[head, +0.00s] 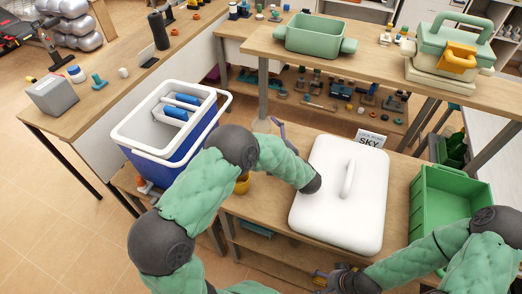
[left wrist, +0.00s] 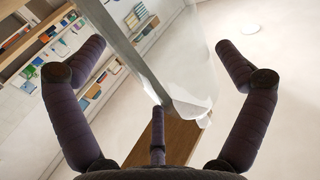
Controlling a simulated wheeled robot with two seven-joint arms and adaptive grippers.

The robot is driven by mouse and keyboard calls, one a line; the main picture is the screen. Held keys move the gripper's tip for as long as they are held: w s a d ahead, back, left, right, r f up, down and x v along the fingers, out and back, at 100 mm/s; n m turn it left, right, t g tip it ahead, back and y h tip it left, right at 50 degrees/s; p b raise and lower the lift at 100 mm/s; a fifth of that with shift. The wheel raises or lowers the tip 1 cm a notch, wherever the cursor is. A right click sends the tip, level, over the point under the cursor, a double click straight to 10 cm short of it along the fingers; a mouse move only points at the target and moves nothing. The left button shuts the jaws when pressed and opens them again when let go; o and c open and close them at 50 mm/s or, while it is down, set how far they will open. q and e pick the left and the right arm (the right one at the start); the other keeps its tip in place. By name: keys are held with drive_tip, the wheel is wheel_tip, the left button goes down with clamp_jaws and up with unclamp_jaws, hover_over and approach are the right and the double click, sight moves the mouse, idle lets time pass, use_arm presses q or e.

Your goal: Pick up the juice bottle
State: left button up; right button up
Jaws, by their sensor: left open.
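I cannot make out a juice bottle for certain in either view. My left arm reaches in over the low wooden table in the head view. Its gripper (head: 281,131) is mostly hidden by the arm; one thin purple finger shows above the forearm, left of the white lid. In the left wrist view the dark purple fingers (left wrist: 157,75) are spread open. A large translucent, pale piece (left wrist: 165,60) shows between them; I cannot tell what it is or whether they touch it. My right gripper (head: 338,279) is low at the bottom edge, dark and partly cut off, its opening unclear.
Shelves and benches surround these.

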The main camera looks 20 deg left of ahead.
use_arm(q)
drive_tip(key=shift+x, duration=0.85)
drive_tip(key=c, duration=1.4)
use_arm(e)
drive_tip(key=shift+f, duration=0.25)
